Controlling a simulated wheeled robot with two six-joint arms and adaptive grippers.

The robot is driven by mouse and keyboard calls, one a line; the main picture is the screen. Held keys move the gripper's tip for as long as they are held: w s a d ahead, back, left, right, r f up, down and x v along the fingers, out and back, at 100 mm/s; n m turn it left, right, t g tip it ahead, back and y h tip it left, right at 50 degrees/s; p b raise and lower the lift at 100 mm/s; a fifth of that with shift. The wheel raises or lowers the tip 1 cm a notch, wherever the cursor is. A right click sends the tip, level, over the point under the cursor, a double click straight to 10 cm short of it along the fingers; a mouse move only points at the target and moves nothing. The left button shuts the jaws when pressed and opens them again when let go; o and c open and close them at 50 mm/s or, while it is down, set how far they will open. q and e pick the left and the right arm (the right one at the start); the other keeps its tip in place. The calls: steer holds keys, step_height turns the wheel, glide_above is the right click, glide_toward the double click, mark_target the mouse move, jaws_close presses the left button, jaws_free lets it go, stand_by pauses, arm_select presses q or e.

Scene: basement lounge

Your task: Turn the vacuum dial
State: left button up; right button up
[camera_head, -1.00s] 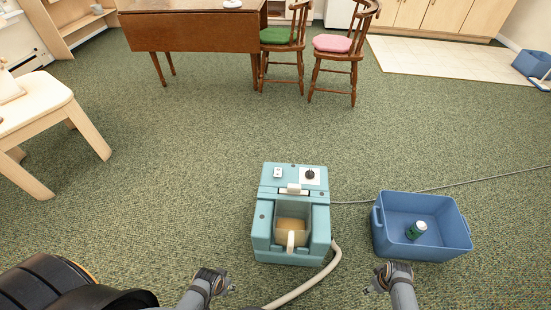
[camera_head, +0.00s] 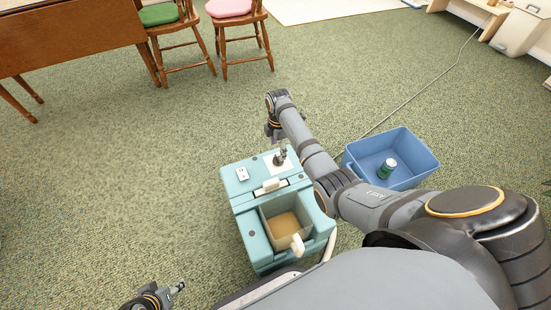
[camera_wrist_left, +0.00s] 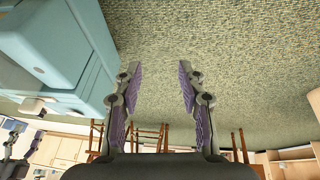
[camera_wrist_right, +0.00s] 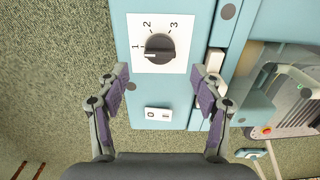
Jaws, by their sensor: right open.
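The vacuum (camera_head: 240,205) is a teal box on the carpet with a tank of brownish liquid in front. Its black dial (camera_wrist_right: 160,47) sits on a white plate marked 1, 2 and 3 in the right wrist view. The dial's white mark points left, near the 1. My right gripper (camera_wrist_right: 160,70) is open and empty, with its fingers spread on either side below the dial, apart from it. My left gripper (camera_wrist_left: 160,66) is open and empty beside the vacuum, low in the head view (camera_head: 180,287).
A white 0/I switch (camera_wrist_right: 158,114) is on the vacuum's top near the dial. A blue bin (camera_head: 414,178) holding a green can (camera_head: 387,168) stands right of the vacuum, with a cord behind it. Chairs (camera_head: 180,40) and a table (camera_head: 70,40) are at the back left. Carpet on the left is clear.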

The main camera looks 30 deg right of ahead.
mark_target(278, 158)
step_height(278, 158, down, 3)
steer(key=shift+f+b, duration=0.2)
steer(key=shift+b, duration=0.3)
step_height(278, 158, down, 2)
steer(key=shift+f+b, duration=0.15)
steer(key=shift+b, duration=0.3)
arm_select(q)
steer(key=w+r+t, duration=0.2)
steer(key=w+t, duration=0.2)
steer(key=w, duration=0.3)
steer(key=shift+r, duration=0.2)
